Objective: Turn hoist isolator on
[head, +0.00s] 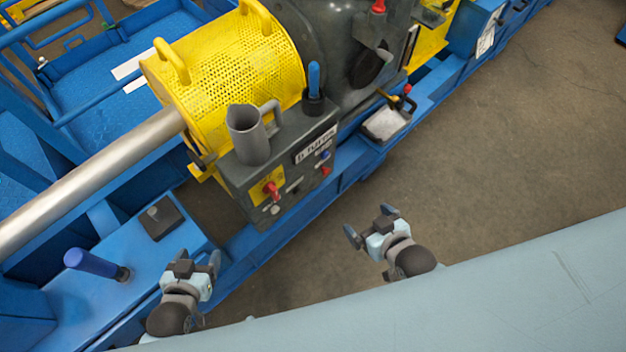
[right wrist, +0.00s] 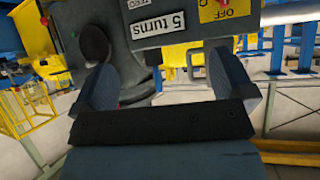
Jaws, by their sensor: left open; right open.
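The hoist isolator appears to be the red rotary handle (head: 271,190) on a yellow plate (head: 262,183), low on the dark grey control box (head: 243,185). In the right wrist view, a yellow plate marked OFF (right wrist: 213,11) shows at the top edge, with only a bit of red above it. The handle's exact setting is hard to tell. My left gripper (head: 192,258) is open and empty, below and left of the box. My right gripper (head: 369,222) is open and empty, to the right of the box and apart from it; its fingers (right wrist: 160,78) also show in the right wrist view.
A yellow perforated guard (head: 235,75) is behind. Floor (head: 480,150) is clear on the right.

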